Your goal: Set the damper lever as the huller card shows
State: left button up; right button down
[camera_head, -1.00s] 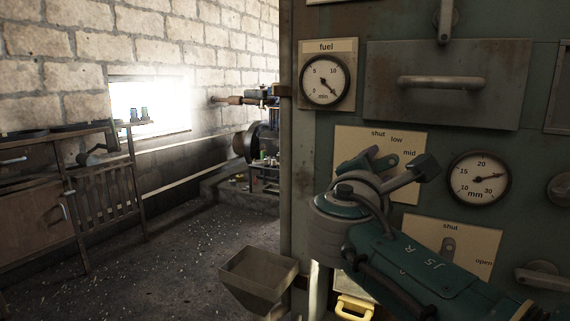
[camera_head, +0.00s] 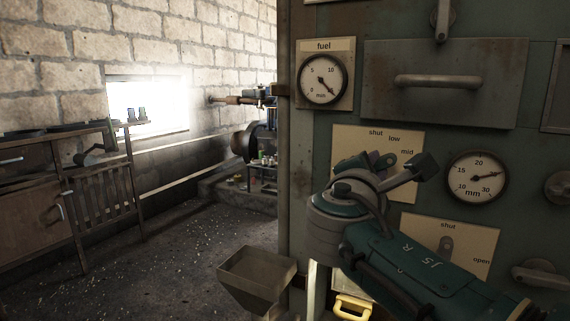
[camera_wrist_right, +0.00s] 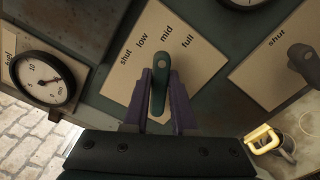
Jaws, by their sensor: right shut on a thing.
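A dark green lever (camera_wrist_right: 158,92) stands in front of a pale plate (camera_wrist_right: 125,77) marked shut, low, mid and full in the right wrist view. The same plate shows in the head view (camera_head: 345,145), partly behind my right arm. My right gripper (camera_wrist_right: 162,79) has its two purple fingers on either side of the lever and is shut on it. The lever's rounded upper end lies below the word mid and points roughly at it. No huller card can be made out. My left gripper is out of view.
A fuel gauge (camera_head: 322,80) and a second mm gauge (camera_head: 477,177) sit on the green cabinet. A plate marked shut and open (camera_head: 475,233) has its own lever (camera_head: 447,245). A metal hopper (camera_head: 257,270) and a yellow handle (camera_head: 351,307) are low down. Floor at left is open.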

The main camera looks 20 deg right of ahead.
jog(key=shift+s+f+m+b, duration=0.1)
jog(key=shift+f+m+b, duration=0.1)
jog(key=shift+m+b, duration=1.4)
jog(key=shift+f+m+b, duration=0.15)
jog(key=shift+m+b, duration=1.25)
jog(key=shift+b, duration=0.4)
jog(key=c, duration=0.7)
grip_release()
